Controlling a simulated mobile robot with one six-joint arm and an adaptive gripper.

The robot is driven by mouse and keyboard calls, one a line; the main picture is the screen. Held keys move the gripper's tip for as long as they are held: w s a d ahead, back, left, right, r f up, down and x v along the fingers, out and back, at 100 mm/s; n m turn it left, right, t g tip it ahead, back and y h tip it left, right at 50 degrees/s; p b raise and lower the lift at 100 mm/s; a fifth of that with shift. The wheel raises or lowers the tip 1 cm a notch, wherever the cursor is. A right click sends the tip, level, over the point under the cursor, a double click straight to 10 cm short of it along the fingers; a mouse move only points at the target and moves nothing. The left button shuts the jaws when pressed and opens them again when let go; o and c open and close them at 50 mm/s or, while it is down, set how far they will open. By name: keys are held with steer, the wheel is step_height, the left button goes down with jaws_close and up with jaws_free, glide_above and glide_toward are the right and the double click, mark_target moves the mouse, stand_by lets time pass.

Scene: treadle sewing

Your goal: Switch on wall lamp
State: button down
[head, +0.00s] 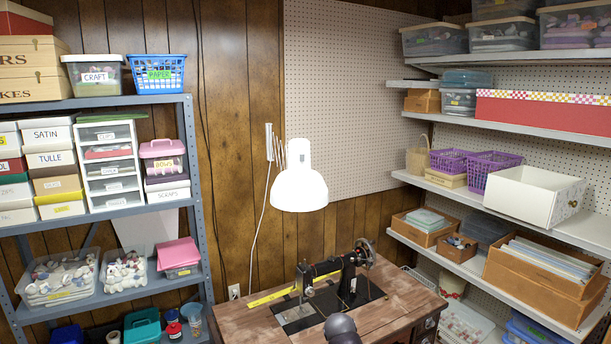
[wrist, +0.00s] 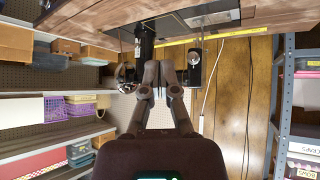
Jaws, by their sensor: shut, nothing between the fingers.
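The white wall lamp (head: 299,185) hangs on the wood-panelled wall in the head view, above the sewing table. Its bell-shaped shade tilts downward, and its bracket (head: 269,142) is on the wall to the left. The shade is plain bright white; I cannot tell whether it is lit. My gripper (wrist: 160,72) is shut and empty in the wrist view, which is upside down. The lamp does not show there.
The sewing machine (head: 340,275) stands on the wooden table (head: 393,293) below the lamp, beside a yellow tape measure (head: 280,294). A loaded metal shelf rack (head: 205,235) stands left. Wall shelves (head: 465,205) with boxes and baskets line the right. Space before the lamp looks clear.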

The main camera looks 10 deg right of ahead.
steer(key=w+a+r+n+t+y+p, duration=0.1)
steer(key=w+r+t+p, duration=0.2)
steer(key=r+p, duration=0.5)
steer(key=w+a+r+t+y+p, duration=0.1)
steer(key=r+t+p, duration=0.3)
steer(key=r, duration=1.6)
steer(key=w+a+r+n+t+y+p, duration=0.1)
steer(key=w+r+t+p, duration=0.3)
steer(key=r+p, duration=0.8)
step_height(320, 180, up, 2)
steer(key=shift+w+a+r+n+y, duration=0.1)
steer(key=shift+w+a+n+y, duration=0.25)
steer(key=shift+a+y, duration=0.4)
steer(key=shift+w+a+h, duration=0.1)
steer(key=shift+w+h, duration=0.05)
steer(key=shift+h, duration=0.1)
